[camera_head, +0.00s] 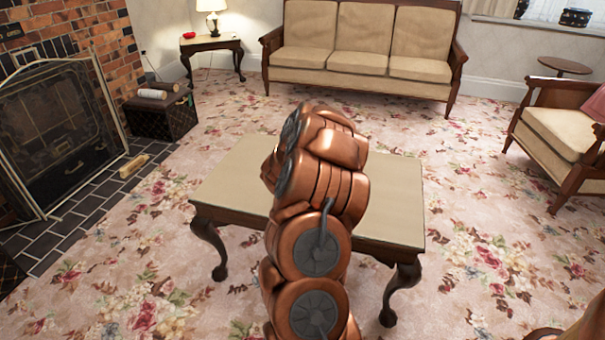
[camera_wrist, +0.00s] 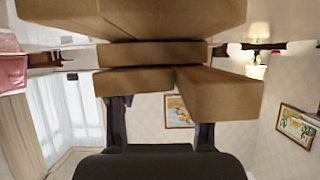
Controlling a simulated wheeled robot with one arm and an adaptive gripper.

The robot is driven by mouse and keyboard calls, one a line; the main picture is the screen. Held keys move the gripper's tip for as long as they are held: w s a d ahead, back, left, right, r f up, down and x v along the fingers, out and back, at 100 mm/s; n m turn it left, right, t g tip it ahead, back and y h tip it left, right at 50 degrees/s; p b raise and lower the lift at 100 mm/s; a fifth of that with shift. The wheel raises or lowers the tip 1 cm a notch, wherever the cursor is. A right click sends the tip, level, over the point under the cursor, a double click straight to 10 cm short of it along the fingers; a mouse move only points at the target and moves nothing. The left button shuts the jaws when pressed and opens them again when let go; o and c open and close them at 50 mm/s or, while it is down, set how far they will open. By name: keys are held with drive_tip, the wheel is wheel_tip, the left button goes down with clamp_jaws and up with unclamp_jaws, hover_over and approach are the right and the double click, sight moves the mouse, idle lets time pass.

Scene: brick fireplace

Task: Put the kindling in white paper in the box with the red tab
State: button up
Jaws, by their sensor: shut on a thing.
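My gripper (camera_wrist: 160,128) is shut on a bundle of brown block-like sticks (camera_wrist: 150,80), which fills the upper middle of the wrist view. I cannot tell whether white paper wraps it. In the head view my arm hides the gripper and the bundle. A dark patterned box (camera_head: 163,118) stands by the brick wall at the left. A whitish roll (camera_head: 152,94) and a darker roll lie on its lid. A small tab is at its right side, its colour unclear. Another dark box (camera_head: 8,275) is cut off at the left edge.
A low table (camera_head: 225,185) stands under my arm. A pale stick-like piece (camera_head: 132,166) lies on the hearth tiles (camera_head: 85,205) before the fireplace screen (camera_head: 60,130). A sofa (camera_head: 360,45), lamp table (camera_head: 212,45) and armchair (camera_head: 560,130) stand further off. Carpet between is clear.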

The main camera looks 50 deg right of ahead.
drive_tip(key=shift+f, duration=0.1)
drive_tip(key=o, duration=1.4)
